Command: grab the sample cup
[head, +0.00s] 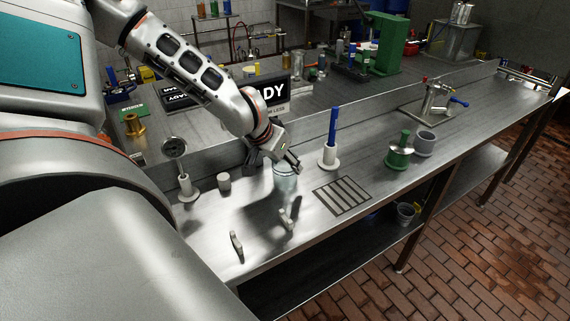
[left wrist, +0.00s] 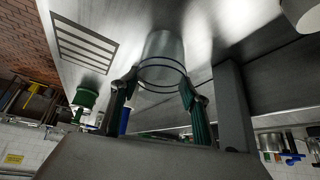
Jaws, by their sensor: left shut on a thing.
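The sample cup (head: 286,184) is a clear, pale glass-like cup near the middle of the steel counter in the head view. My left gripper (head: 284,164) reaches it from the upper left and is shut on its upper part. In the left wrist view the cup (left wrist: 165,48) sits between the two fingers of my left gripper (left wrist: 160,84), with dark rings around its near end. I cannot tell whether its base touches the counter. My right gripper is not in view.
A white stand with a blue rod (head: 332,138) stands right of the cup, by a slotted drain (head: 342,196). A gauge (head: 174,148) and a small grey cylinder (head: 224,182) are to the left. A green-based part (head: 400,152) is farther right.

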